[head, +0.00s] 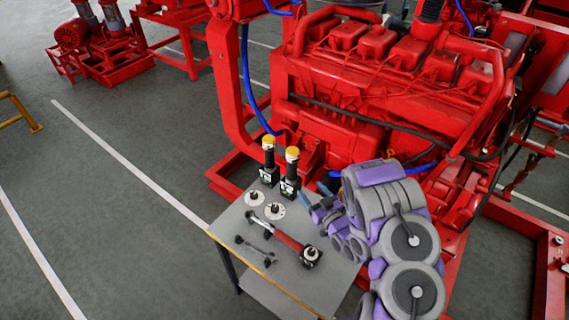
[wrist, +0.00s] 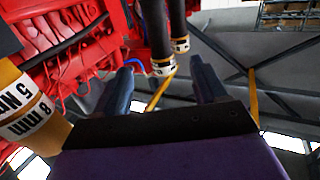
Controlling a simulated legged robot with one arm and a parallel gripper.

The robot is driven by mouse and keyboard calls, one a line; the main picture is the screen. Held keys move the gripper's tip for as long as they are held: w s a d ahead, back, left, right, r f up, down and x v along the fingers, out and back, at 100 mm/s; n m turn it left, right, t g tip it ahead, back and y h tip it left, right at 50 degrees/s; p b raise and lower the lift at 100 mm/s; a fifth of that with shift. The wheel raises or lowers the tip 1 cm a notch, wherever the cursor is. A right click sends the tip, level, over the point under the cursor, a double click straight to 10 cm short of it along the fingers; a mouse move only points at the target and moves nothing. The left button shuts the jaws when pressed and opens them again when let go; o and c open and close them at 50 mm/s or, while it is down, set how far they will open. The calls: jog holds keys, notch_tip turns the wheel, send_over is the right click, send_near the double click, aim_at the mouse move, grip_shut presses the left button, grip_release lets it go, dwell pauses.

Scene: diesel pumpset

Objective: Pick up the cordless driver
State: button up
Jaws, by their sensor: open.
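Two upright black tools with yellow tops, a left one (head: 268,162) and a right one (head: 291,172), stand at the back of the small grey table (head: 330,284); they look like cordless drivers. My gripper (head: 316,197) is to their right, open and empty, apart from them. In the wrist view, which looks upside down, two such tools (wrist: 158,40) (wrist: 179,25) show beyond and between the open fingers (wrist: 162,68). A large yellow cap marked "5 NM 8 mm" (wrist: 27,112) is close at the left, outside the fingers; my arm may hide that tool in the head view.
The red diesel engine (head: 390,75) stands close behind. The grey floor (head: 110,220) left of the table is clear.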

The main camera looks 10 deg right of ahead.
send_near(295, 168)
jog(key=w, duration=0.3)
jog(key=x, duration=0.3)
jog(key=a+x, duration=0.1)
jog(key=x, duration=0.2)
jog(key=shift+s+a+b, duration=0.2)
jog(key=shift+s+b, duration=0.05)
jog(key=shift+b, duration=0.1)
jog(key=shift+w+d, duration=0.2)
jog(key=shift+w, duration=0.35)
jog(key=x, duration=0.3)
jog(key=shift+r, duration=0.1)
jog(key=shift+w+a+b, duration=0.3)
jog(key=shift+w+a, duration=0.15)
jog(key=shift+a, duration=0.1)
jog(key=shift+d, duration=0.35)
jog(key=c, duration=0.6)
jog(key=shift+a, duration=0.15)
grip_shut()
